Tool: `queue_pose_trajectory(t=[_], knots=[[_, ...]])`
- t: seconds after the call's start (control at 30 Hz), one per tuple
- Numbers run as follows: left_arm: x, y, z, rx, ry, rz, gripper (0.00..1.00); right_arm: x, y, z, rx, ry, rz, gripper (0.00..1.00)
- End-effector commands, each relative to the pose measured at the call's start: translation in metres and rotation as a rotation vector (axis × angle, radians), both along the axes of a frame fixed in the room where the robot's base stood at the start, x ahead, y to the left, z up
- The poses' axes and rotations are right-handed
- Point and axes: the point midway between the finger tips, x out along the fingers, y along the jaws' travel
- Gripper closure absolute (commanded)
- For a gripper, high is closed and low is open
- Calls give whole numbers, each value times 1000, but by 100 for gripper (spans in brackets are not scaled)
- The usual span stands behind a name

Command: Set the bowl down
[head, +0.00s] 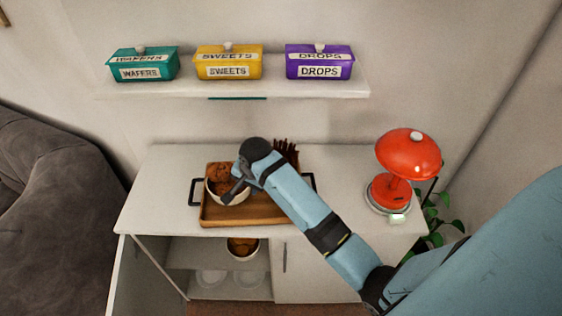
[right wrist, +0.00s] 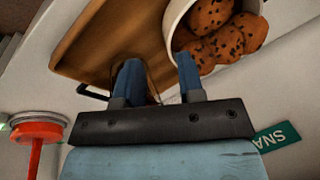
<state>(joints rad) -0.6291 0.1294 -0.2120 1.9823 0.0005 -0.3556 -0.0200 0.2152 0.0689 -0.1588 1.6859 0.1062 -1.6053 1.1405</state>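A white bowl (head: 214,196) of chocolate-chip cookies (head: 220,174) is at the left end of a wooden tray (head: 255,216) on the cabinet top. It looks upright and resting on the tray, but its underside is hidden. In the right wrist view the bowl (right wrist: 175,24) and cookies (right wrist: 218,35) fill the top right. My right gripper (head: 236,186) is at the bowl's right side. Its fingers (right wrist: 158,80) stand apart, with the bowl's rim close to one finger. My left gripper is not in view.
A red lamp (head: 408,155) stands at the right of the cabinet top (head: 160,190). Dark sticks (head: 287,150) stand behind the tray. Teal, yellow and purple boxes sit on the wall shelf (head: 280,89). Another bowl (head: 243,255) and plates are in the open cabinet below.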

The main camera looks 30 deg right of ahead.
Motion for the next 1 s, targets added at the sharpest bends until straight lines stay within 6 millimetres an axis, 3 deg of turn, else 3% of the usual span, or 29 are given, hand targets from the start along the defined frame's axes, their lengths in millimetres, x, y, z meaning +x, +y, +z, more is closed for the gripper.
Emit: queue_pose_trajectory(t=[0.03,0.17,0.33,0.53,0.7,1.0], knots=[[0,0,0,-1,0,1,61,-21,3,-17,-16,-66,88,64],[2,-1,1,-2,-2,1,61,-68,12,-38,-95,-293,345,64],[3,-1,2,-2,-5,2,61,-144,22,-71,-254,-519,654,64],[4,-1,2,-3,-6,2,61,-226,31,-91,-439,-691,910,64],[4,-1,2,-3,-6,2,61,-256,34,-92,-524,-758,1001,64],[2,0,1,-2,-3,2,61,-259,35,-91,-538,-769,1012,64]])
